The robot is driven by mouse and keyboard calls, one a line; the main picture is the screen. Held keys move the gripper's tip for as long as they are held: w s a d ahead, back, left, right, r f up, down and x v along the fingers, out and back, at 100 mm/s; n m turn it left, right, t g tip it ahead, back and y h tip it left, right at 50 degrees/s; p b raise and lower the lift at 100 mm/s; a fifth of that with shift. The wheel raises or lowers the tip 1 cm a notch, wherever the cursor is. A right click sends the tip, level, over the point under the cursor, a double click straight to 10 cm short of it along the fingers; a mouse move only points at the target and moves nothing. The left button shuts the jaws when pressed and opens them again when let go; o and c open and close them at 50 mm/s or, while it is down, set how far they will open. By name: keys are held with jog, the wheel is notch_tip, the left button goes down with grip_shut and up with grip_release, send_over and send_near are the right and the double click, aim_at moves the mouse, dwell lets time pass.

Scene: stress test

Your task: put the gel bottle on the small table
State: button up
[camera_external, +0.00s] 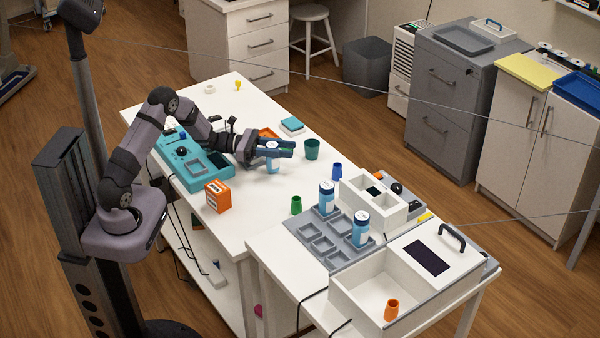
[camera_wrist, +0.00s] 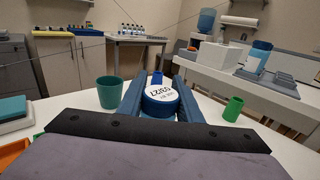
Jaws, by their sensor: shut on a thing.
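My gripper (camera_external: 285,149) is shut on a blue bottle with a white, printed round top, held above the long white table (camera_external: 255,225). In the wrist view the bottle top (camera_wrist: 161,94) sits between my two blue fingers (camera_wrist: 160,82). In the external view the fingers hide most of the bottle; a light blue part (camera_external: 272,166) shows below them. Two similar blue-and-white bottles stand in a grey compartment tray, one at its back (camera_external: 327,198) and one at its right (camera_external: 361,229). The tray is on a smaller white table (camera_external: 268,262) at the front right.
A teal cup (camera_external: 312,149), a blue cup (camera_external: 337,171) and a green cup (camera_external: 296,205) stand near my gripper. An orange box (camera_external: 217,196) and a teal device (camera_external: 209,182) are to the left. White bins (camera_external: 345,283) fill much of the smaller table.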

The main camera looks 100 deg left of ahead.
notch_tip(320, 180, up, 23)
jog(key=p, duration=1.3)
jog(key=shift+f, duration=0.15)
jog(key=shift+f, duration=0.15)
jog(key=shift+f+b, duration=8.35)
jog(key=shift+f, duration=3.05)
